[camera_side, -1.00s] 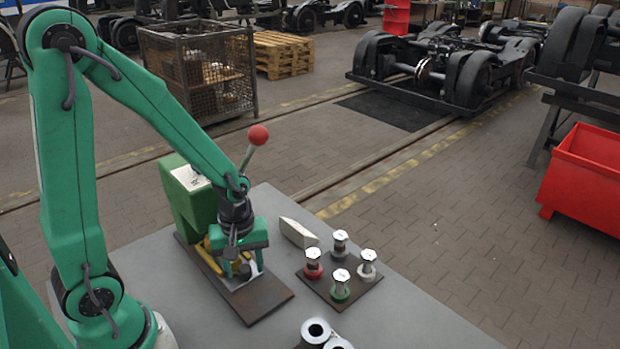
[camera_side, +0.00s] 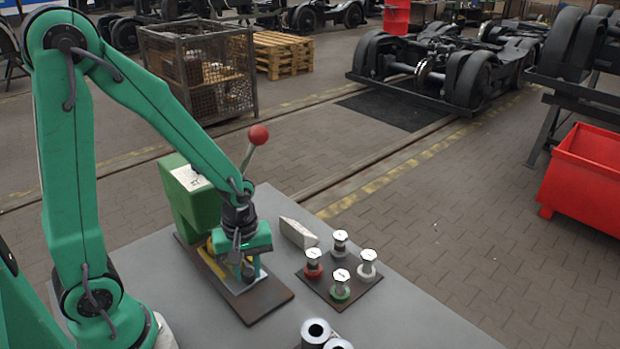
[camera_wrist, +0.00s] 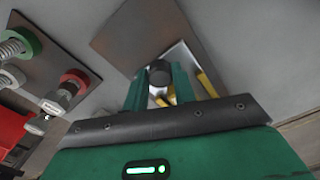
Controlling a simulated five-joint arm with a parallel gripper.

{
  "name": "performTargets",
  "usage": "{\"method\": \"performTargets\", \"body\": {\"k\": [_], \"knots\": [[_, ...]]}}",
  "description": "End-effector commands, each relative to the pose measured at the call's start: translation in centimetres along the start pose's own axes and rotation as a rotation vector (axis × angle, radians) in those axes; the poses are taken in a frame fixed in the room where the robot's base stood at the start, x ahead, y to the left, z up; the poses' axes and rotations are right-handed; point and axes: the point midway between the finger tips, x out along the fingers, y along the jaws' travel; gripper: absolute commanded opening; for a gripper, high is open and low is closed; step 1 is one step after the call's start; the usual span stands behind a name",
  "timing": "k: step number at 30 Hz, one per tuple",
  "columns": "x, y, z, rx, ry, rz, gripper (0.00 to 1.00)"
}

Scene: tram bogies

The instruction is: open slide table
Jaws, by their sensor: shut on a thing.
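A green press-like machine (camera_side: 190,205) with a lever topped by a red ball (camera_side: 258,135) stands on a brown base plate (camera_side: 262,306). The slide table in front of it shows a pale metal plate and yellow side strips (camera_side: 218,268); it also shows in the wrist view as a bright plate (camera_wrist: 182,56). My gripper (camera_side: 248,271) reaches down over the slide table. Its green fingers are shut on a dark round knob (camera_wrist: 160,72), which stands up between the fingertips in the wrist view. My gripper hides part of the slide table.
A dark plate holding several bolt-like pegs (camera_side: 340,275) with coloured collars lies to the right. A pale wedge-shaped block (camera_side: 299,232) lies behind it. The grey table is clear on the right.

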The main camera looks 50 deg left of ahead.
Motion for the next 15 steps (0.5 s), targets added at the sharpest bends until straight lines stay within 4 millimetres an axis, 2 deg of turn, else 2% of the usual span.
{"method": "performTargets", "body": {"k": [15], "knots": [[0.0,2.8,5.4,0.006,0.001,0.004,0.0]]}}
